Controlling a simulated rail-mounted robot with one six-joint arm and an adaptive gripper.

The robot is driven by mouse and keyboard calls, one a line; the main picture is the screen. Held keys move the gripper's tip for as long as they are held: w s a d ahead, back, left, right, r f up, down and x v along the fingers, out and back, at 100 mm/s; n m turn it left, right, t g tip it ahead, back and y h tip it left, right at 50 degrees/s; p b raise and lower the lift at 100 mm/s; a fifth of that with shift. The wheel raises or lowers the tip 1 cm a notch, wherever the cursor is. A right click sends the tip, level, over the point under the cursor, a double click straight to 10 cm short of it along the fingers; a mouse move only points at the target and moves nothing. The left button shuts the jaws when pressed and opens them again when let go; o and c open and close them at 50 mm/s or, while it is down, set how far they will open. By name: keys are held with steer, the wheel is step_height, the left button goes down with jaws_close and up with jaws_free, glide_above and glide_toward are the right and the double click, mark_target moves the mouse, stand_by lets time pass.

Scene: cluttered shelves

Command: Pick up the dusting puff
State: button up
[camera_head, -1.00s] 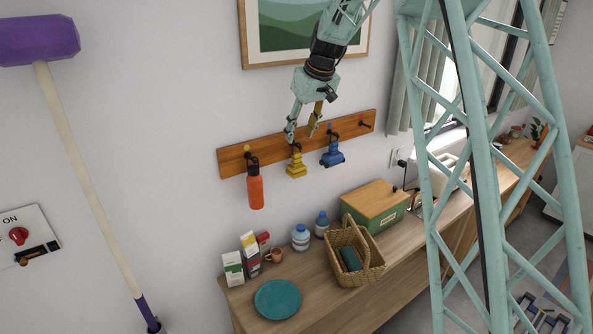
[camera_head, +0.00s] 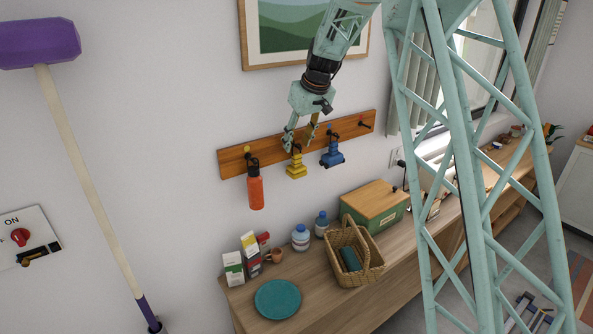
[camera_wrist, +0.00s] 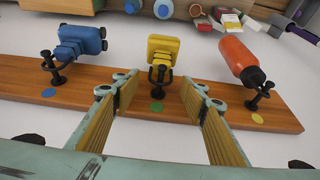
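No thing in view is clearly a dusting puff, so I cannot tell which one it is. A yellow stepped object (camera_head: 296,168) hangs from a hook on the wooden rack, and it also shows in the wrist view (camera_wrist: 164,51). My gripper (camera_head: 299,144) is open and empty, just above this yellow object. In the wrist view, the two fingers of my gripper (camera_wrist: 159,93) stand apart, and the yellow object is beyond the gap between them. A blue object (camera_head: 332,155) and an orange bottle (camera_head: 256,191) hang on either side.
The wooden rack (camera_head: 232,163) is on the wall close to my fingers. Below it, a cabinet (camera_head: 321,294) carries a wicker basket (camera_head: 369,267), a green box with a wooden lid (camera_head: 388,215), a teal plate (camera_head: 278,299), bottles and cartons. A purple mallet (camera_head: 40,43) is at the left.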

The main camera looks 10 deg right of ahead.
steer(key=shift+x, duration=0.8)
steer(key=shift+c, duration=0.3)
steer(key=c, duration=0.9)
steer(key=shift+r, duration=0.15)
steer(key=shift+r, duration=0.6)
steer(key=s+d+b, duration=0.1)
steer(key=s+d, duration=0.1)
steer(key=s, duration=0.3)
steer(key=s+d+b, duration=0.1)
steer(key=s+d, duration=0.1)
steer(key=s, duration=0.4)
steer(key=s+d+b, duration=0.1)
steer(key=s+d, duration=0.2)
steer(key=s, duration=0.2)
steer(key=shift+s+b, duration=0.25)
steer(key=shift+b, duration=0.05)
